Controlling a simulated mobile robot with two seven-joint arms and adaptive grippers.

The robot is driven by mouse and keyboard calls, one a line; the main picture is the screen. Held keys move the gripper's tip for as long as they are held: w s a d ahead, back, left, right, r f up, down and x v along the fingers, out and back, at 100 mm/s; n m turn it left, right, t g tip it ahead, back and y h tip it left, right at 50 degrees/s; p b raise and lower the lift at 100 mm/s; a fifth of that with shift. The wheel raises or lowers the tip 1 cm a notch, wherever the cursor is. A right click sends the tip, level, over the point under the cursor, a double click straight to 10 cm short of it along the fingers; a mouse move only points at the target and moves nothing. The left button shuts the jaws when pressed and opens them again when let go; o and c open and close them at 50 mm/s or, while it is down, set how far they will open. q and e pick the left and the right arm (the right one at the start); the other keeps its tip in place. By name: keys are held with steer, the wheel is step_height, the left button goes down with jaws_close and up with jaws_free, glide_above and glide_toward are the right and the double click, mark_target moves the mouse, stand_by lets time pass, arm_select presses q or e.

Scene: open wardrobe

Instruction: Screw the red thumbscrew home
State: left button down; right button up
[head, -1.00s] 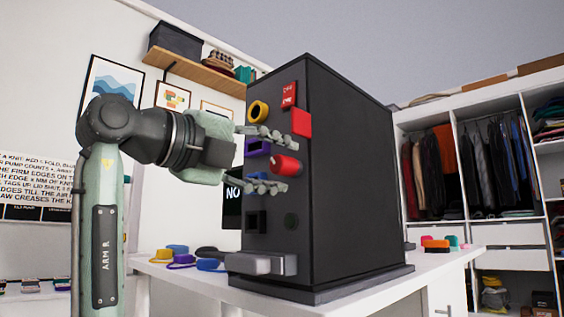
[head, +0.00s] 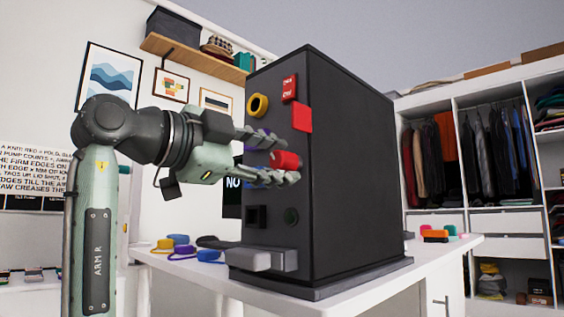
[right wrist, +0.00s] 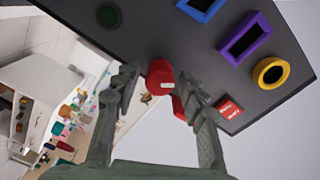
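The red thumbscrew (head: 287,160) is a short red cylinder standing out from the front panel of the dark cabinet (head: 350,180). In the right wrist view the thumbscrew (right wrist: 160,74) shows a small pale mark on its end. My right gripper (head: 284,158) has one finger above the thumbscrew and one below it. In the right wrist view my right gripper (right wrist: 157,76) has its fingers on either side of the thumbscrew, with narrow gaps visible, so it looks open around it. The thumbscrew's base is hidden. My left gripper is not in view.
The panel also carries a yellow ring (head: 257,105), a red label (head: 290,88), a red block (head: 302,117) and a dark green round piece (head: 291,216). A grey ledge (head: 262,259) juts out below. Small coloured pieces lie on the white table (head: 190,274).

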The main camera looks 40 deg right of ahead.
jaws_close()
steer(key=m+b, duration=0.1)
steer(key=m, duration=0.2)
steer(key=shift+f, duration=0.1)
steer(key=m+b, duration=0.1)
steer(key=m, duration=0.4)
steer(key=m+b, duration=0.1)
steer(key=m, duration=0.4)
steer(key=shift+m, duration=0.3)
steer(key=m, duration=0.3)
steer(key=shift+m, duration=0.3)
steer(key=shift+o, duration=1.6)
jaws_free()
steer(key=shift+o, duration=0.6)
steer(key=shift+o, duration=0.7)
